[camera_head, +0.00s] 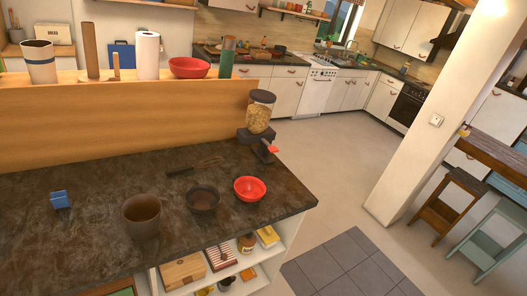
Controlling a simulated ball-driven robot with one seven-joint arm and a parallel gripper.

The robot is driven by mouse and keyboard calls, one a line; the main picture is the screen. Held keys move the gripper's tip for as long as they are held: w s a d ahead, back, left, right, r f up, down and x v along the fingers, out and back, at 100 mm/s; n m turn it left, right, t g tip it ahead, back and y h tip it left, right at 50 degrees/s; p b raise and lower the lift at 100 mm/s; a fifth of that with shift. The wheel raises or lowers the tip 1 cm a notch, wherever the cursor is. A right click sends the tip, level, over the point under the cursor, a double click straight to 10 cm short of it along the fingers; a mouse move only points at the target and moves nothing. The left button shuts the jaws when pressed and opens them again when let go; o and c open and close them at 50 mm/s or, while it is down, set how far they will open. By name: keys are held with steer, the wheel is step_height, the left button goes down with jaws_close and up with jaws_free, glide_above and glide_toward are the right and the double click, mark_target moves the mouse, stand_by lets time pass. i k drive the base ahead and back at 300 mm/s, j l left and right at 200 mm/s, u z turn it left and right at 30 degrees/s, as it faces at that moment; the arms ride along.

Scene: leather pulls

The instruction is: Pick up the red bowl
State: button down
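A red bowl (249,189) stands upright on the dark stone counter (75,235), near its right end. A second, wider red bowl (189,67) sits on the raised wooden ledge (130,76) behind the counter. Both show their rims and part of the inside; I see nothing in the bowl on the counter. My gripper is not in view, so its state and its distance to the bowls do not show.
Left of the counter's bowl are a dark bowl (203,199) and a brown pot (142,215). A dispenser jar (259,112) stands behind it, and a dark whisk (195,166) lies nearby. Open floor (330,170) lies right of the counter; a white pillar (437,110) stands beyond.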

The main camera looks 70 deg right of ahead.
mark_target(249, 189)
steer(key=z, duration=0.4)
steer(key=k+l+z, duration=0.1)
steer(key=z, duration=0.3)
steer(key=l+z, duration=0.15)
steer(key=z, duration=0.25)
steer(key=k+l+z, duration=0.1)
steer(key=z, duration=0.3)
